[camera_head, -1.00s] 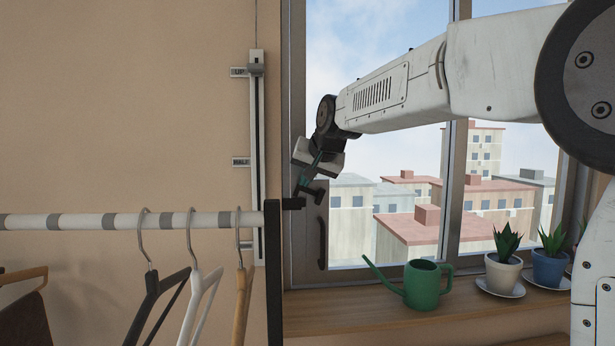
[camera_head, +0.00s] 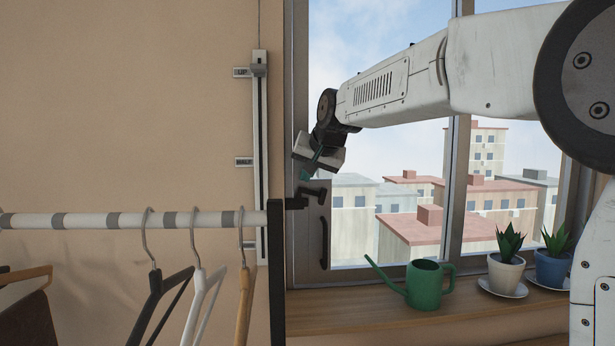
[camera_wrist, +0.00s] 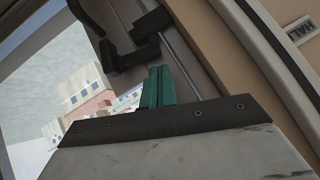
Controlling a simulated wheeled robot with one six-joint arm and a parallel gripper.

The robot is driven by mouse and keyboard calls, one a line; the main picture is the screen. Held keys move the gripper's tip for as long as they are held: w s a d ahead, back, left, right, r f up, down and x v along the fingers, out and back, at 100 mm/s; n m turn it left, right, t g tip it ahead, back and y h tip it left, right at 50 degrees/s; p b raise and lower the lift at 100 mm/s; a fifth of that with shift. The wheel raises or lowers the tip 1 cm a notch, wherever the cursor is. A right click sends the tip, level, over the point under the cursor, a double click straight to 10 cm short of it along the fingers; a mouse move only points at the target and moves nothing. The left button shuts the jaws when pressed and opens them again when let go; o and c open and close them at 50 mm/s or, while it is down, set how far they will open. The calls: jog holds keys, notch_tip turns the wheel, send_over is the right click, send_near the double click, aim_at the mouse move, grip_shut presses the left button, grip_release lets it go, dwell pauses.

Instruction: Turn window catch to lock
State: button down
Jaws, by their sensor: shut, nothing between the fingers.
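The window catch (camera_head: 312,193) is a small dark lever on the left window frame, above a long dark pull handle (camera_head: 324,243). In the wrist view the catch (camera_wrist: 128,58) is a black bent piece just beyond my fingertips. A separate dark block (camera_wrist: 152,22) sits beside it; it also shows in the head view (camera_head: 297,203), left of the catch. My gripper (camera_head: 306,175) has teal fingers just above the catch in the head view. In the wrist view my gripper (camera_wrist: 158,82) has its fingers together, with nothing between them. Whether they touch the catch I cannot tell.
A clothes rail (camera_head: 130,220) with several hangers and a black end post (camera_head: 276,275) stands close left. A green watering can (camera_head: 424,285) and potted plants (camera_head: 505,270) stand on the sill (camera_head: 380,312). A vertical wall slider (camera_head: 259,150) is at left.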

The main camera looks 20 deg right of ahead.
jog(key=w+r+v, duration=0.2)
jog(key=v, duration=1)
jog(key=shift+s+r, duration=0.25)
jog(key=shift+r, duration=0.15)
